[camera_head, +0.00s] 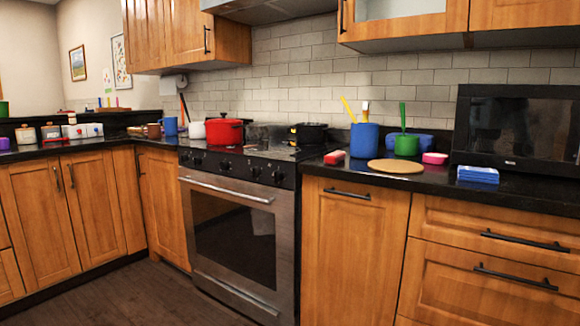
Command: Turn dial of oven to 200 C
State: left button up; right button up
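The oven (236,238) stands in the middle of the view, with a steel front, a dark window and a long handle (226,189) across the top of its shut door. Above the door runs a black control panel (238,167) with several dark round dials. Two dials sit near its right end, one (256,172) just left of the other (279,177). More dials are at its left end, such as one (197,161). The dial markings are too small to read. Neither of my grippers shows in the view.
A red pot (224,132) and a black pot (311,133) stand on the stove top. The right counter holds a blue utensil holder (364,140), a round board (396,166), blue sponges or boxes (478,174) and a microwave (518,129). Wooden floor (130,293) is clear at lower left.

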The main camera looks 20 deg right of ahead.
aim_at(224, 166)
jog(key=z, duration=0.25)
jog(key=i+j, duration=0.6)
jog(key=i, duration=0.15)
